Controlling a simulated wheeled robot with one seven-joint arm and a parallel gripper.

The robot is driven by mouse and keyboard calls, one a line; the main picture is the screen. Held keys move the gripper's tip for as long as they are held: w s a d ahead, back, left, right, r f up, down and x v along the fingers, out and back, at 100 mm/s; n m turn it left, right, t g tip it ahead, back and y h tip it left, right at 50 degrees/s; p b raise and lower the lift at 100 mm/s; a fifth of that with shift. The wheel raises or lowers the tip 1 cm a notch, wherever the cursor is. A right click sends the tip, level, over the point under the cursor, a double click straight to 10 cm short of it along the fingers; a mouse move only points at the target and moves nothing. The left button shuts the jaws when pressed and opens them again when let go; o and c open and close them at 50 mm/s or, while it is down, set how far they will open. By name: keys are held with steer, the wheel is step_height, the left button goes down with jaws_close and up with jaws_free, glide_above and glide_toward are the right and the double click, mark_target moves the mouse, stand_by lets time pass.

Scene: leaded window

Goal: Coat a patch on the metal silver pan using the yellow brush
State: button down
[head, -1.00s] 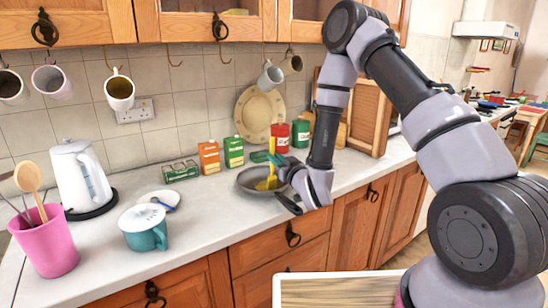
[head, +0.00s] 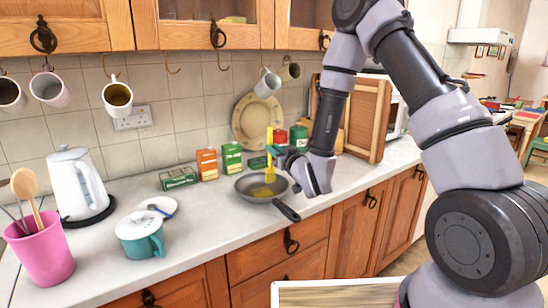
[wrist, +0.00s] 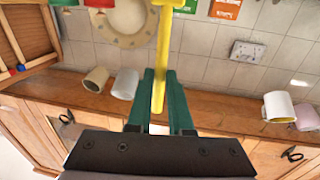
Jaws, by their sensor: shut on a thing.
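The metal silver pan (head: 246,190) rests on the countertop, with its dark handle (head: 287,212) pointing toward the front right. A yellow patch (head: 262,192) shows on its inner surface. My gripper (head: 273,150) is above the pan's back right side, shut on the yellow brush (head: 269,138). The brush is about upright, handle up, with its head a little above the pan and apparently apart from it.
Orange (head: 206,164) and green (head: 231,158) boxes stand behind the pan, with red and green tins farther right. Counter between mug and pan is clear.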

mark_target(271, 138)
steer(key=shift+r, duration=0.25)
steer(key=shift+r, duration=1.4)
steer(key=shift+w+a, duration=0.1)
